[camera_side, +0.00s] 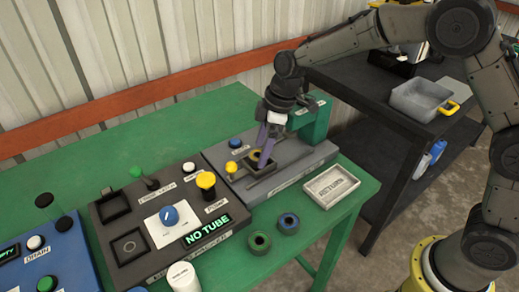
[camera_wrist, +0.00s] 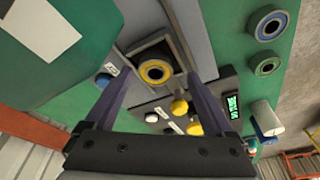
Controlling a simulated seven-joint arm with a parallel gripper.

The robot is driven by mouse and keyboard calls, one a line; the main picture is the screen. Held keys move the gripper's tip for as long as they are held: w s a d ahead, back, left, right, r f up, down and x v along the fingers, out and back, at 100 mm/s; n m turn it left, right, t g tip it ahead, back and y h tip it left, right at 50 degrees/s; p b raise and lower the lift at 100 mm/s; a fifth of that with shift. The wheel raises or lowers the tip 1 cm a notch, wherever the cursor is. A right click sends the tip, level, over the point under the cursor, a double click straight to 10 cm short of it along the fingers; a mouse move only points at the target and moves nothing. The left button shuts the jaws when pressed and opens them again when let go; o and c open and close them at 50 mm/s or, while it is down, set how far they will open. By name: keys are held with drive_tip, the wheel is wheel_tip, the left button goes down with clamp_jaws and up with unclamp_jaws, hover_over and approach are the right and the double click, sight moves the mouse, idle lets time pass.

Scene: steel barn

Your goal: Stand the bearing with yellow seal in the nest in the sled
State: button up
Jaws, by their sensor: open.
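The bearing with yellow seal (camera_wrist: 155,70) sits in the square dark nest of the sled (camera_wrist: 138,58), its ring face toward the wrist camera. In the side view the bearing (camera_side: 256,154) shows partly behind my fingers, in the sled (camera_side: 262,170) on the grey station. My gripper (camera_side: 264,152) reaches down over the nest with its purple fingers apart. In the wrist view the fingers of my gripper (camera_wrist: 157,78) stand on either side of the nest, and I see no grip on the bearing. Whether the bearing is fully seated cannot be told.
Two other bearings, one with a green seal (camera_side: 259,241) and one with a blue seal (camera_side: 288,221), lie on the green table (camera_side: 330,224). A RETURN tray (camera_side: 331,187) is right of the station. A control panel (camera_side: 165,226) reading NO TUBE stands left. A green post (camera_side: 314,122) rises behind.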

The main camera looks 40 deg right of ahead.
drive_tip(key=s+d+r+m+t, duration=0.1)
drive_tip(key=s+d+r, duration=0.25)
drive_tip(key=r, duration=0.35)
drive_tip(key=s+d+r+m, duration=0.1)
drive_tip(key=s+d+r, duration=0.25)
drive_tip(key=r, duration=0.35)
drive_tip(key=s+d+m+t+h, duration=0.1)
drive_tip(key=s+d+m, duration=0.2)
drive_tip(key=s, duration=0.8)
drive_tip(key=s+d+f+m+t+h, duration=0.1)
drive_tip(key=s+d+m, duration=0.3)
drive_tip(key=s, duration=0.8)
drive_tip(key=shift+d+f+m+t+h, duration=0.25)
drive_tip(key=shift+m+t, duration=0.25)
drive_tip(key=shift+m, duration=0.6)
